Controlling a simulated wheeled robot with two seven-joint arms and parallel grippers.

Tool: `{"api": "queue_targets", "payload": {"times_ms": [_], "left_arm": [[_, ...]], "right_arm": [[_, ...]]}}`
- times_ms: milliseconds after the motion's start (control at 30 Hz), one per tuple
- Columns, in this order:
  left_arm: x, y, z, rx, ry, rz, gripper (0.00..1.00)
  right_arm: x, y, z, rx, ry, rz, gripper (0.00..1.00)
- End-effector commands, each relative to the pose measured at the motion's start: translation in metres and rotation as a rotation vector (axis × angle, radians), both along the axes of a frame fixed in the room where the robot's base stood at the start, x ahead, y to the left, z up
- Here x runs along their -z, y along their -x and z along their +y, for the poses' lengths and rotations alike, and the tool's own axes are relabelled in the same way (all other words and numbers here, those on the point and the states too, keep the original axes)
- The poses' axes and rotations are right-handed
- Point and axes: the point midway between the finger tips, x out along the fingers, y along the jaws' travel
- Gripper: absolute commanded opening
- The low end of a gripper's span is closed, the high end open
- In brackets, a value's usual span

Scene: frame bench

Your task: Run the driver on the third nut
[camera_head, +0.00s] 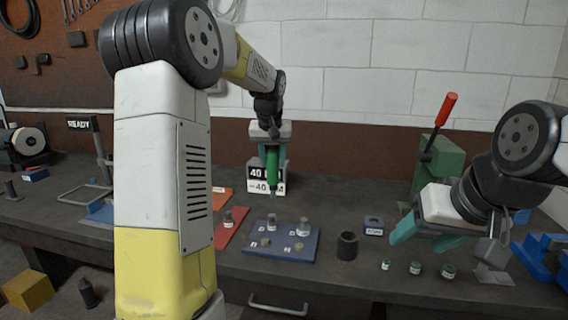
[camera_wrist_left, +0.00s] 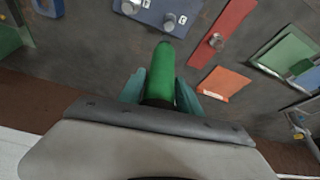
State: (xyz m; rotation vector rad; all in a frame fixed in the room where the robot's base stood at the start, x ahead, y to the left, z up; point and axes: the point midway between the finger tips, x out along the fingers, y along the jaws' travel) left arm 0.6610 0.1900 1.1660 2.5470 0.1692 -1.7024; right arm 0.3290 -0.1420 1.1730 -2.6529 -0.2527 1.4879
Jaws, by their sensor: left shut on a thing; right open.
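My left gripper (camera_head: 272,152) is shut on a green driver (camera_head: 273,172), which points down above the back middle of the bench. The driver's green body (camera_wrist_left: 161,75) also shows between the fingers in the left wrist view. A blue plate (camera_head: 281,250) lies in front of it. It bears two taller metallic pieces (camera_head: 272,225) (camera_head: 303,227) at the back and two low brass-coloured ones (camera_head: 265,242) (camera_head: 298,247) at the front. Which is the third nut I cannot tell. The driver is apart from the plate. My right gripper (camera_head: 425,240) is open and empty at the right.
A display box (camera_head: 267,184) reading 40 stands behind the driver. A red strip (camera_head: 232,236) with a metal piece lies left of the plate. A dark cup (camera_head: 347,246) and small green-and-white jars (camera_head: 415,268) stand right of it. A green press (camera_head: 432,165) with a red-handled lever stands at back right.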

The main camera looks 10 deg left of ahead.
Motion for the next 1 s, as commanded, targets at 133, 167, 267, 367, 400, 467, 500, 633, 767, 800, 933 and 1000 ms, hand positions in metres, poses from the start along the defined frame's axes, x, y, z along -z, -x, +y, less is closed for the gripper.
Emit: {"api": "queue_targets", "payload": {"times_ms": [133, 167, 267, 367, 400, 467, 500, 633, 767, 800, 933, 1000], "left_arm": [[-0.002, 0.000, -0.001, -0.002, 0.000, -0.003, 0.00], [-0.002, 0.000, -0.001, -0.002, 0.000, -0.003, 0.00], [-0.002, 0.000, -0.001, -0.002, 0.000, -0.003, 0.00], [-0.002, 0.000, -0.001, -0.002, 0.000, -0.003, 0.00], [-0.002, 0.000, -0.001, -0.002, 0.000, -0.003, 0.00], [-0.001, 0.000, -0.001, -0.002, 0.000, -0.002, 0.00], [0.001, 0.000, -0.001, -0.002, 0.000, -0.002, 0.00], [0.009, 0.000, 0.000, -0.002, 0.001, -0.001, 0.00], [0.021, 0.000, 0.000, -0.002, 0.001, -0.001, 0.00], [0.025, 0.000, 0.000, -0.001, 0.000, 0.000, 0.00], [0.037, 0.000, 0.000, -0.001, 0.000, -0.001, 0.00], [0.044, 0.000, -0.001, -0.001, 0.000, 0.000, 0.00]], "right_arm": [[0.000, 0.000, 0.000, 0.000, 0.000, -0.001, 0.61], [0.000, 0.000, 0.000, 0.000, 0.000, -0.001, 0.61], [0.000, 0.000, 0.000, 0.000, 0.000, -0.001, 0.61], [0.000, 0.000, 0.000, 0.000, 0.000, -0.001, 0.61], [0.000, 0.000, 0.000, 0.000, 0.000, -0.001, 0.61], [0.000, 0.000, 0.000, 0.000, 0.000, -0.001, 0.61], [0.000, 0.000, 0.000, 0.000, 0.000, -0.001, 0.61], [0.000, 0.000, 0.000, 0.000, 0.000, -0.001, 0.61], [0.000, 0.000, 0.000, 0.000, 0.000, 0.000, 0.61], [0.000, 0.000, 0.000, 0.000, 0.000, 0.000, 0.61], [0.000, 0.000, 0.000, 0.000, 0.000, 0.000, 0.61], [0.000, 0.000, 0.000, 0.000, 0.000, 0.000, 0.61]]}}
